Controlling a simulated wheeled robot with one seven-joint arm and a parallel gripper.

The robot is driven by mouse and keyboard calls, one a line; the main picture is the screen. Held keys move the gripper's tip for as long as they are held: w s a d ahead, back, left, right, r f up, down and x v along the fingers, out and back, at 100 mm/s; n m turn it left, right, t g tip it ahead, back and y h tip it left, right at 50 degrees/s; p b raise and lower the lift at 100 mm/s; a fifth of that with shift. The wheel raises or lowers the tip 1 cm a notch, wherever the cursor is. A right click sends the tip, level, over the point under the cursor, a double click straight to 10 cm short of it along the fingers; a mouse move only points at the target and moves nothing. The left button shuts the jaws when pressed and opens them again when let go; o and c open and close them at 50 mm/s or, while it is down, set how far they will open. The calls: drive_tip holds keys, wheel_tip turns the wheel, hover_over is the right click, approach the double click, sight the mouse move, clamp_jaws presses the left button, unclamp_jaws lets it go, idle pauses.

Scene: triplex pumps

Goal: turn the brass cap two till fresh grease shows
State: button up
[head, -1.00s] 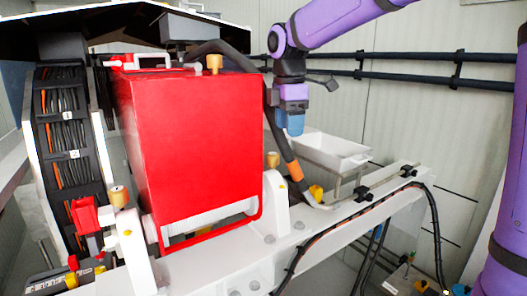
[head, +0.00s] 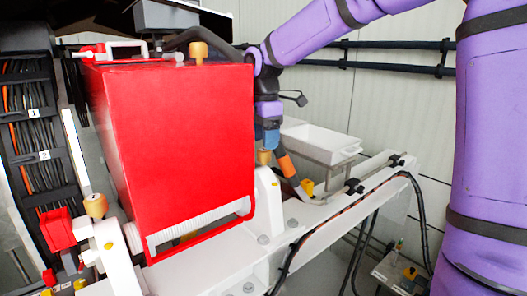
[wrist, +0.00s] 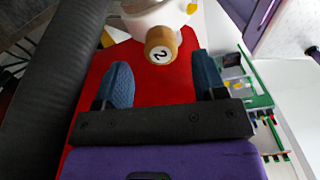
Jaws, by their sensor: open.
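Brass cap two (wrist: 161,44), a round tan cap marked "2", sits on a white housing in the wrist view. In the head view the cap (head: 264,157) shows on the white bearing block (head: 268,205) right of the red guard (head: 185,150). My gripper (wrist: 160,66) is open, its two blue fingers apart. In the wrist view the cap appears between and just beyond the fingertips, with nothing gripped. In the head view my gripper (head: 268,138) is just above the cap; whether they touch is unclear. I see no grease around the cap.
Other brass caps stand on the red guard's top (head: 198,52) and on the left white bracket (head: 96,206). A dark hose with an orange band (head: 286,165) runs close to my gripper. A white tray (head: 320,140) stands behind.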

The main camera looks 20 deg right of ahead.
sight(264, 155)
drive_tip(key=shift+f, duration=2)
drive_tip(key=c, duration=0.9)
